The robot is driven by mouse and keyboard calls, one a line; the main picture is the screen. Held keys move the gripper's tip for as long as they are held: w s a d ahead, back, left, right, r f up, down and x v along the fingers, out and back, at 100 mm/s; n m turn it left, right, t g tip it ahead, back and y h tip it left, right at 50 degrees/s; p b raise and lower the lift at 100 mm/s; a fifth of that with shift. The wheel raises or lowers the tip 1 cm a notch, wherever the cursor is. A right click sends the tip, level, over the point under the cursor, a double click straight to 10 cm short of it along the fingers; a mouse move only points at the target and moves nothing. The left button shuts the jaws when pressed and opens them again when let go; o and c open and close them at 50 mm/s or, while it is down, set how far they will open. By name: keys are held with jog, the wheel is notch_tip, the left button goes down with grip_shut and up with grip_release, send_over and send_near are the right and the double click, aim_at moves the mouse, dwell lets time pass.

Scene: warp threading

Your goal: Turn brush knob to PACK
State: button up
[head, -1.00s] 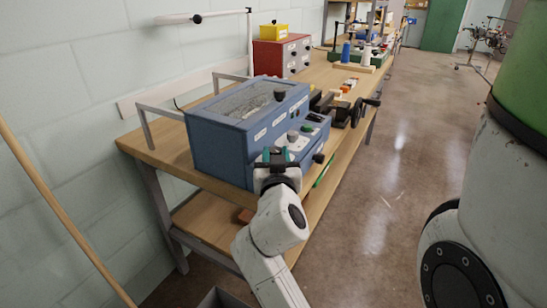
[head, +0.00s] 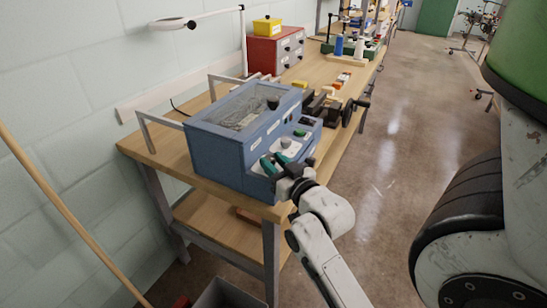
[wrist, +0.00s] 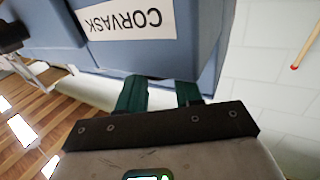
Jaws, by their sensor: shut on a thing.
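The blue machine (head: 222,158) stands on the bench; its lid has a clear window and a black knob (head: 273,103). Its sloped front panel carries a grey knob (head: 286,142), small white labels and dark controls. My gripper (head: 274,161) is at the lower front of this machine, its teal fingers pointing up-left and shut on what seems to be the brush knob, which the fingers hide. In the wrist view my fingers (wrist: 160,95) stand a little apart against the blue casing (wrist: 120,55), under an upside-down CORVASK label (wrist: 125,18). The PACK mark cannot be read.
The wooden bench (head: 165,150) runs back along the wall. A dark clamp-like device with a handwheel (head: 347,112) stands right of the machine. A red drawer box (head: 275,52) and lamp arm (head: 205,17) are behind. The floor (head: 400,150) to the right is clear.

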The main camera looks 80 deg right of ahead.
jog(key=shift+d+n+t+y+b, duration=0.1)
jog(key=shift+n+t+y+b, duration=0.25)
jog(key=shift+n+t+y, duration=0.9)
jog(key=n+y+b, duration=0.1)
jog(key=b, duration=0.1)
jog(key=n+t+y+b, duration=0.1)
jog(key=y+b, duration=0.1)
jog(key=shift+s+d+f, duration=0.15)
jog(key=shift+d+f, duration=0.05)
jog(key=shift+f, duration=0.1)
jog(key=y+b, duration=0.1)
jog(key=b, duration=0.2)
jog(key=n+y+b, duration=0.1)
jog(key=b, duration=0.2)
jog(key=n+t+y+b, duration=0.1)
jog(key=y+b, duration=0.1)
jog(key=b, duration=0.1)
jog(key=shift+s+d+f+n+b, duration=0.1)
jog(key=shift+d+f+n+b, duration=0.1)
jog(key=shift+d+n+b, duration=0.1)
jog(key=shift+r+n+y+b, duration=0.25)
jog(key=shift+y+b, duration=0.3)
jog(key=shift+b, duration=0.75)
jog(key=shift+r+n+y+b, duration=0.1)
jog(key=shift+n+y+b, duration=0.3)
jog(key=shift+b, duration=0.9)
jog(key=o, duration=0.7)
jog(key=shift+o, duration=0.3)
jog(key=shift+d, duration=0.1)
